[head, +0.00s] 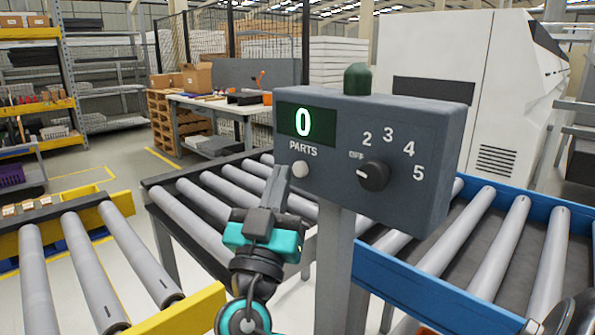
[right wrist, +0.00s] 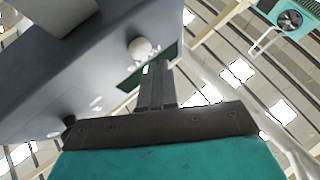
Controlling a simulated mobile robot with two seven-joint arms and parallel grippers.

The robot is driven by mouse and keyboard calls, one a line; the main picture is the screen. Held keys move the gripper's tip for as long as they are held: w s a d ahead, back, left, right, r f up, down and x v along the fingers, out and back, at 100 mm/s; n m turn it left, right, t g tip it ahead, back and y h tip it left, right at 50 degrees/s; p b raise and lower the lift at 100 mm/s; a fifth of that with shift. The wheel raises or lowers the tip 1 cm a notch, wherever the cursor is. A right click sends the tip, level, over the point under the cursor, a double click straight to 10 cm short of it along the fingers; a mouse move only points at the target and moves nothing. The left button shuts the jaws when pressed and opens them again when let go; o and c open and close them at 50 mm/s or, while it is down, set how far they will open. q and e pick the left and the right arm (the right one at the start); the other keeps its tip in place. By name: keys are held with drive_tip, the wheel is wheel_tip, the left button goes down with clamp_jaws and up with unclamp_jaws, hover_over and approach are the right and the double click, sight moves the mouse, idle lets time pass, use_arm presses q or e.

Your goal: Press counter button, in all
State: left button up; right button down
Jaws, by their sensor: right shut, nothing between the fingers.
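The counter box (head: 405,115) is a dark grey panel on a post, with a green display (head: 303,122) reading 0 over the word PARTS. The round white counter button (head: 300,169) sits just below that word. My right gripper (head: 276,178) is shut and empty, its fingertips just left of and below the button in the head view. In the right wrist view the fingertips (right wrist: 155,70) point up at the button (right wrist: 140,49), close to it; I cannot tell whether they touch. My left gripper is not in view.
A black rotary knob (head: 373,175) with OFF and 2 to 5 is on the same panel, right of the button. A dark green dome (head: 357,79) tops the box. Roller conveyors with yellow (head: 180,312) and blue (head: 430,291) rails flank the post.

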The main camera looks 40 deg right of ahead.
drive_tip(key=shift+s+a+b, duration=0.2)
drive_tip(key=shift+a+b, duration=1.25)
drive_tip(key=shift+a, duration=1.05)
